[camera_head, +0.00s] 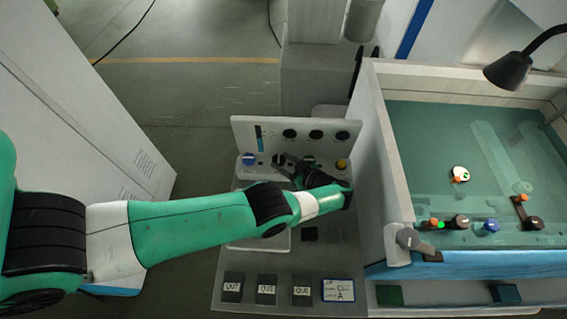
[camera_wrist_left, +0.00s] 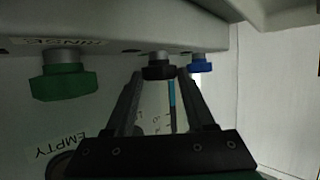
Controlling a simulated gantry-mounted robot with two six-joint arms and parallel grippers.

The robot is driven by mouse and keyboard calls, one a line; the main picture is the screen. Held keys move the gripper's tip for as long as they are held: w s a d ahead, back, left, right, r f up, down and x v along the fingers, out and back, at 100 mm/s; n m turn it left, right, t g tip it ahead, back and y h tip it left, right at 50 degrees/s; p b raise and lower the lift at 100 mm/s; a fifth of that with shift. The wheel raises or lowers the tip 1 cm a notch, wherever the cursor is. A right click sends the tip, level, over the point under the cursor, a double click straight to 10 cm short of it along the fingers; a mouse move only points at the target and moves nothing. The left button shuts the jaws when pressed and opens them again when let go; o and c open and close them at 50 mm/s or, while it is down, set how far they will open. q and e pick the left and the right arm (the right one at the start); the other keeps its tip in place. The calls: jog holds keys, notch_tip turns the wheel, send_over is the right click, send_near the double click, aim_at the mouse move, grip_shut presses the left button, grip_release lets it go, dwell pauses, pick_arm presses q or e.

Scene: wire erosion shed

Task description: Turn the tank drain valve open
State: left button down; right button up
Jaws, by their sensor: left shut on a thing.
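My left gripper (camera_head: 284,163) reaches a light panel with a row of knobs, left of the tank. In the left wrist view, the fingers (camera_wrist_left: 159,73) are shut on a dark knob (camera_wrist_left: 158,71), with one finger on each side. The knob stands out on a short stem. A green knob (camera_wrist_left: 63,82) is to its left in that view and a blue knob (camera_wrist_left: 201,66) to its right. The dark knob's own label is not visible, so I cannot tell from writing that it is the drain valve. My right gripper is not in view.
The blue knob (camera_head: 249,159) and a yellow knob (camera_head: 341,164) show on the panel. The tank (camera_head: 375,150) stands at the right, with a grey fitting (camera_head: 408,240) on its front corner. Labelled dark blocks (camera_head: 233,287) line the bench front. A black lamp (camera_head: 508,71) overhangs the tank.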

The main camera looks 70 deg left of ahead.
pick_arm(q)
jog(key=c, duration=0.5)
grip_release()
jog(key=shift+a, duration=0.1)
jog(key=b+v, duration=0.1)
jog(key=v, duration=0.6)
jog(key=shift+d, duration=0.25)
